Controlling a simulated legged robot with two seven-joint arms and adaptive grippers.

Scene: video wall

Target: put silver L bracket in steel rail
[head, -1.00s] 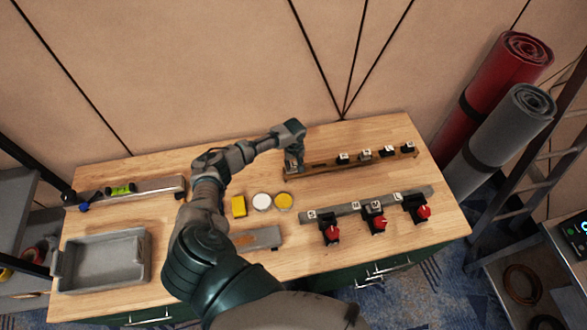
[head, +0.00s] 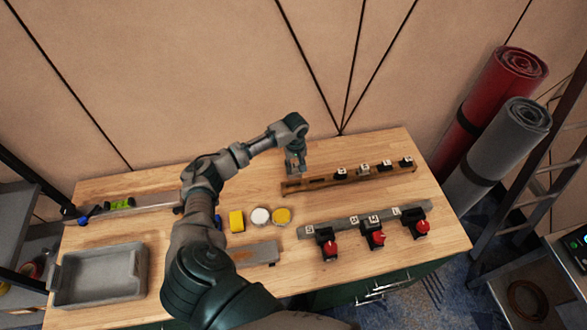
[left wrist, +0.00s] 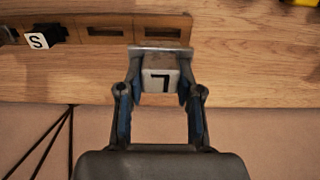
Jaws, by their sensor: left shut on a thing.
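My left gripper (left wrist: 160,95) is shut on a silver L bracket (left wrist: 160,76), a small pale block with a metal plate along its edge and a black L that appears upside down in the left wrist view. In the head view the left gripper (head: 295,165) is at the left end of the brown slotted rail (head: 320,180), with the bracket raised clear of the slots. The grey steel rail (head: 345,225) lies nearer on the right of the bench, with several white letter labels and red-knobbed black parts along it. My right gripper is not in view.
Black labelled pieces (head: 363,169) sit in the brown rail. A yellow block (head: 236,221), a white disc (head: 260,216) and a yellow disc (head: 282,216) are left of the steel rail. A grey tray (head: 97,290) is at front left. Bare wood separates the two rails.

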